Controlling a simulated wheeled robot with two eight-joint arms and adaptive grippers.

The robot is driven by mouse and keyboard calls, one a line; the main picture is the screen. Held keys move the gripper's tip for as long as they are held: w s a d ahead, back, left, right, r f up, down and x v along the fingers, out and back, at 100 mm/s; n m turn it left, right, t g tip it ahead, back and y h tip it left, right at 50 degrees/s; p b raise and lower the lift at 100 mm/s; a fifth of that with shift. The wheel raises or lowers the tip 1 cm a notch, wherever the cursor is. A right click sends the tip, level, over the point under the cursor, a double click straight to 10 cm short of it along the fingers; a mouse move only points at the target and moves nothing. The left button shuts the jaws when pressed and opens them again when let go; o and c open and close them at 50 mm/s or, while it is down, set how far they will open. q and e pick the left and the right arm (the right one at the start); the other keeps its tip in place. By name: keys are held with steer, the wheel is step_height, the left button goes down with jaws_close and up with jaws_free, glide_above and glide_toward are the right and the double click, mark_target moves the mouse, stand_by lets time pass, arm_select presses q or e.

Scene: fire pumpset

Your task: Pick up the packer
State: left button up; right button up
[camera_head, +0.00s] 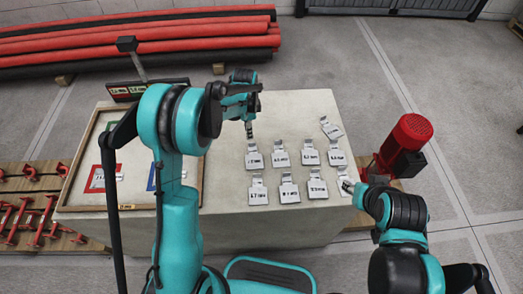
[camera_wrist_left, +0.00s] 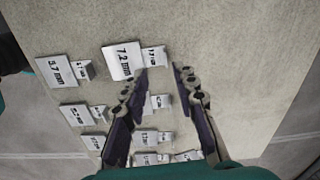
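Several flat, light-grey packers with printed mm labels and narrow end tabs lie on the table (camera_head: 235,222). The one at the left of the back row (camera_head: 254,160) appears to be the "7.2 mm" packer (camera_wrist_left: 121,61) in the left wrist view. My left gripper (camera_head: 249,130) is just behind it, above the table. In the left wrist view the left gripper (camera_wrist_left: 161,70) has its fingers apart, with the packer's tab partly between them in the picture; contact is not visible. My right gripper (camera_head: 347,187) is by the right end of the front row; its fingers are unclear.
A wooden tray with a red-framed card (camera_head: 97,178) and a blue-framed card (camera_head: 155,177) is at the table's left. A red motor (camera_head: 405,140) stands beyond the right edge. Red pipes (camera_head: 60,45) lie behind. The table's back middle is clear.

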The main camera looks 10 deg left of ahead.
mark_target(254, 156)
arm_select(q)
steer(key=shift+w+d+f, duration=0.15)
steer(key=shift+w+f, duration=0.35)
steer(key=shift+f, duration=0.2)
steer(key=shift+w+d+f+m, duration=0.1)
steer(key=shift+w+f+m, duration=0.05)
steer(key=shift+f+m, duration=0.2)
steer(key=shift+f+b, duration=0.5)
steer(key=shift+f, duration=0.45)
step_height(254, 156, down, 6)
steer(key=b, duration=0.2)
steer(key=shift+r+b, duration=0.2)
steer(key=shift+b, duration=0.15)
steer(key=shift+r, duration=0.1)
jaws_close()
